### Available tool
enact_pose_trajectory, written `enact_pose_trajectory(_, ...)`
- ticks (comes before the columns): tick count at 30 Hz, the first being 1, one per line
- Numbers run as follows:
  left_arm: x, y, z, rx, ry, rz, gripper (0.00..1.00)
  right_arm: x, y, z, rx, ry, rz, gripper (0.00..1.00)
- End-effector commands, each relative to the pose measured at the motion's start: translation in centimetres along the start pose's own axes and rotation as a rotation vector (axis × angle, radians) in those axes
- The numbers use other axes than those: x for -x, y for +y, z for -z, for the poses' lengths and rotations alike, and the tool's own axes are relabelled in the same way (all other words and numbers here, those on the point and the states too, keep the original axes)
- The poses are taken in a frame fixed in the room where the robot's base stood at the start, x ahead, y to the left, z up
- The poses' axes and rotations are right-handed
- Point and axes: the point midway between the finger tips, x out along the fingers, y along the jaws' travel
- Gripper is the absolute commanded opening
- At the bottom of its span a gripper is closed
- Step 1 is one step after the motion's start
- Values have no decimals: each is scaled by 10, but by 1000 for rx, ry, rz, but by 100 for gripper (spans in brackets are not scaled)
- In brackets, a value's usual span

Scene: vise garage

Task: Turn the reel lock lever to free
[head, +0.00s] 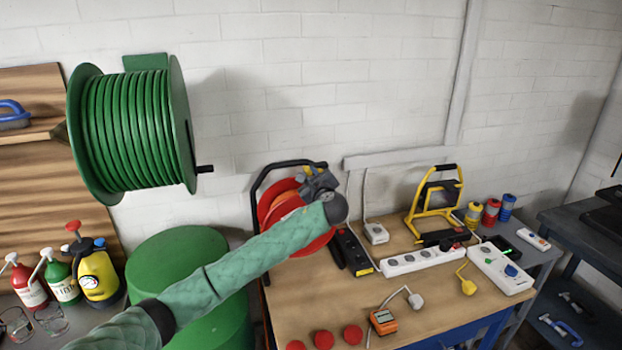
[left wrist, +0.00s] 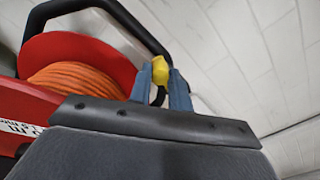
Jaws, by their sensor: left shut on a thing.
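The cable reel (head: 284,205) stands on the workbench, a red drum with orange cable inside a black tube frame. In the left wrist view the reel's orange cable (left wrist: 75,83) and red flange fill the left side. A small yellow piece (left wrist: 160,70), which looks like the lock lever's tip, sits between the fingers beside the black frame. My left gripper (head: 309,180) is at the reel's upper right; in the left wrist view its blue-grey fingers (left wrist: 163,88) are shut on the yellow piece. The lever's base is hidden, so its setting cannot be told. My right gripper is out of view.
A green hose reel (head: 130,130) hangs on the wall at left, above a green barrel (head: 180,265). Power strips (head: 422,259), a yellow work lamp (head: 434,205) and an orange device (head: 383,320) are on the bench (head: 330,280). Spray bottles (head: 95,272) stand at left.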

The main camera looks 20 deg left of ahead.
Motion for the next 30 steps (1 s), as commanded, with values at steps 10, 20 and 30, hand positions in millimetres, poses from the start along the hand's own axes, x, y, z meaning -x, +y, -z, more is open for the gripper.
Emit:
enact_pose_trajectory(10,1,1,2,1,2,-1,0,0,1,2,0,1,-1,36)
enact_pose_trajectory(20,0,1,1,1,1,-1,41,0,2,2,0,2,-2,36)
enact_pose_trajectory(30,23,2,5,3,2,2,41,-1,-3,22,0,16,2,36)
